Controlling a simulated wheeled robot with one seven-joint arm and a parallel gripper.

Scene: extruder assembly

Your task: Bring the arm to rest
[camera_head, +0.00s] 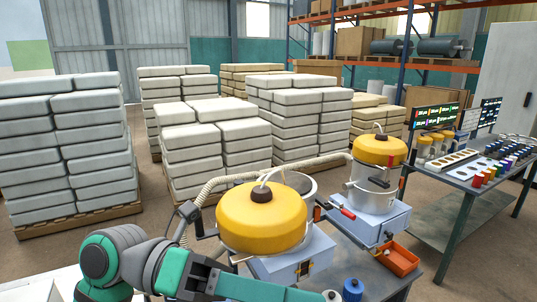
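My green and dark grey arm (155,268) reaches in from the bottom left corner and runs right along the bottom edge, in front of the nearer machine. My gripper is not visible in this view, so what it holds cannot be seen. The nearer machine has a yellow domed lid (262,222) with a dark cap and pale hoses. Part of its body is hidden behind my arm.
A second yellow-lidded machine (374,180) stands behind to the right. An orange bin (398,259) and a blue spool (353,289) are on the near bench. A side table (442,178) holds small coloured containers. Stacked sacks (62,150) fill the back.

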